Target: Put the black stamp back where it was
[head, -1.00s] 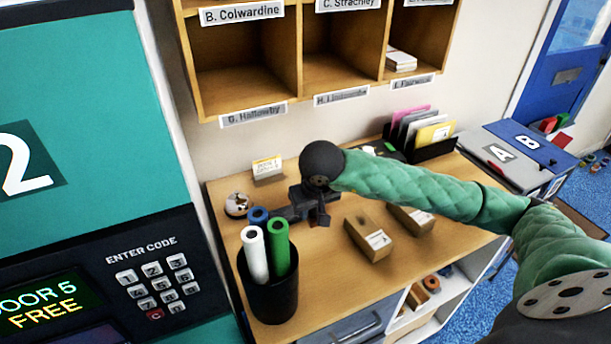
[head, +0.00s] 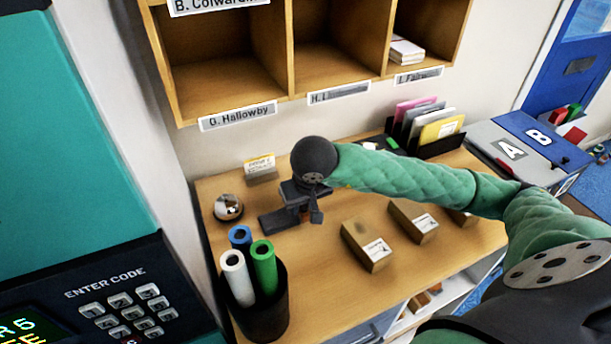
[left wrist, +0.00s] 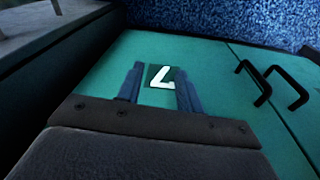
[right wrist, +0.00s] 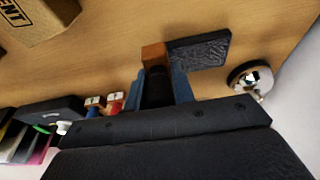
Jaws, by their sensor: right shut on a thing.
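My right gripper (right wrist: 157,92) is shut on the black stamp (right wrist: 157,90), a dark handle with a brown wooden block at its far end. In the head view my right gripper (head: 308,205) is over the desk, just right of a flat black pad (head: 274,222). The pad also shows in the right wrist view (right wrist: 200,51), beside the stamp's wooden block. I cannot tell whether the stamp touches the desk. A blue stamp (right wrist: 94,104) and a red stamp (right wrist: 115,101) stand near a dark case. My left gripper (left wrist: 157,90) is open and empty, before a teal surface.
A black cup (head: 263,313) with rolled tubes is at the front left. Cardboard boxes (head: 367,245) lie to the right. Pigeonholes (head: 225,65) hang above the desk (head: 325,270).

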